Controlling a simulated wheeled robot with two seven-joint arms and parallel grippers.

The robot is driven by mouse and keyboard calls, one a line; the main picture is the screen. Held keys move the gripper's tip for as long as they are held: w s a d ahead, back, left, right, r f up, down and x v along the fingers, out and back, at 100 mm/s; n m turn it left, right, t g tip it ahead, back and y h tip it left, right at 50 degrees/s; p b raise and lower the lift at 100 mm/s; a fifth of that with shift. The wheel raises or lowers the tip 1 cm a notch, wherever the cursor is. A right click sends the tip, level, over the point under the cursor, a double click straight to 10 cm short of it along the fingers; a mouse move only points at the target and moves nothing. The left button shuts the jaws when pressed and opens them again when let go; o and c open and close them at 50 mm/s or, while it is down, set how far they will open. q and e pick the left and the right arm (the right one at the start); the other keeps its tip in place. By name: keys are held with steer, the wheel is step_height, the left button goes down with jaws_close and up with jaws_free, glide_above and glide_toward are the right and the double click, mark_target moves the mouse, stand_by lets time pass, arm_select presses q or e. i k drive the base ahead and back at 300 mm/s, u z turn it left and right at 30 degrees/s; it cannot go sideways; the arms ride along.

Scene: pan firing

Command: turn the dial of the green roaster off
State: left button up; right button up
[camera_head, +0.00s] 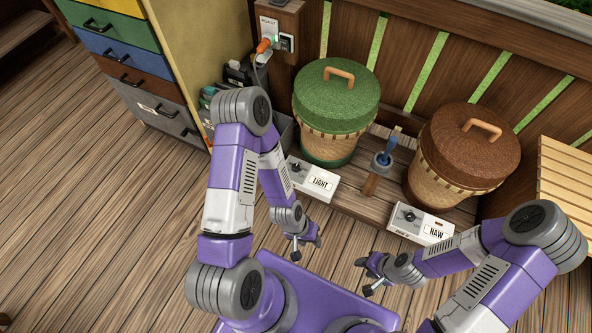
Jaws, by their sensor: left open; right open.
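The green roaster (338,97) is a basket-like pot with a green lid and a tan handle, standing on a low wooden platform (345,188). In front of it is a white control box (313,179) labelled LIGHT. Its dark dial (296,167) is on the box's left part; its exact setting is too small to read. My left gripper (306,249) is open and empty, in front of and below this box, apart from it. My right gripper (365,278) is open and empty, further right and nearer to me, left of and below the RAW box.
A brown-lidded roaster (464,148) stands right, with its RAW control box (421,223) in front. A blue-handled tool (387,150) stands between the roasters. A wall socket with an orange plug (264,45) is behind. Coloured drawers (125,58) stand left. The wooden floor at left is clear.

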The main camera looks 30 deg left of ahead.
mark_target(295, 168)
steer(key=z, duration=0.05)
steer(key=k, duration=0.5)
steer(key=u, duration=1.3)
steer(key=i, duration=2.05)
steer(key=z, duration=0.2)
